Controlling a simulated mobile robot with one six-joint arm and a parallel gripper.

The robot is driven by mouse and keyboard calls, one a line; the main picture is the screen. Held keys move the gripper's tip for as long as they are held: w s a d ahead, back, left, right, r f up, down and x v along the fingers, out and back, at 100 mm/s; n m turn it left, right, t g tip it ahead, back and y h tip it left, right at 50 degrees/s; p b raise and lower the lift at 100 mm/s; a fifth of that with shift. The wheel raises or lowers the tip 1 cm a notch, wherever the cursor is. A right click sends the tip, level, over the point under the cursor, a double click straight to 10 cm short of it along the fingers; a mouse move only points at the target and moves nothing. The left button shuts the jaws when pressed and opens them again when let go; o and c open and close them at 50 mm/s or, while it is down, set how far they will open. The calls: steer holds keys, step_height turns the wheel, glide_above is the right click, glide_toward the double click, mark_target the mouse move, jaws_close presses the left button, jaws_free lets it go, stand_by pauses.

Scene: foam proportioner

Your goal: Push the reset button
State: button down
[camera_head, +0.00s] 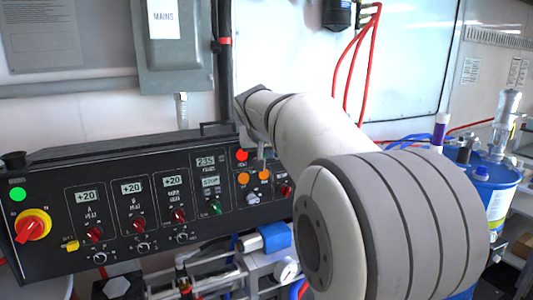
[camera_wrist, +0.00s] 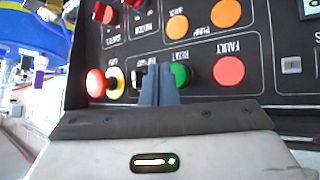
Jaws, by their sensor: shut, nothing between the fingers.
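The green reset button (camera_wrist: 181,76) is on the black control panel in the wrist view, which shows the panel upside down; its label reads RESET. My gripper (camera_wrist: 158,70) is shut and empty. Its fingertips are just left of the green button in that view, overlapping its left edge. I cannot tell whether they touch it or the panel. In the head view my gripper (camera_head: 262,157) is at the panel's upper right, right of the red fault button (camera_head: 241,155) and above an orange button (camera_head: 264,174). The reset button is hidden there behind my gripper.
The red fault button (camera_wrist: 229,71) is right of the reset button in the wrist view. A red mushroom button (camera_wrist: 96,83) is on the left, and orange buttons (camera_wrist: 226,13) lie above. A blue drum (camera_head: 497,190) stands right in the head view.

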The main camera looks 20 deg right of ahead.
steer(key=shift+w, duration=0.1)
steer(key=shift+w, duration=0.3)
steer(key=shift+w+f, duration=0.15)
steer(key=shift+w, duration=0.2)
stand_by(1.4)
steer(key=shift+s+f, duration=0.1)
steer(key=shift+s+f+b, duration=0.2)
steer(key=shift+s+b, duration=0.1)
steer(key=shift+b, duration=0.15)
steer(key=shift+s, duration=0.1)
steer(key=s, duration=0.2)
steer(key=s+r+b, duration=0.1)
steer(key=s, duration=0.1)
steer(key=shift+s+r, duration=0.1)
steer(key=shift+s, duration=0.2)
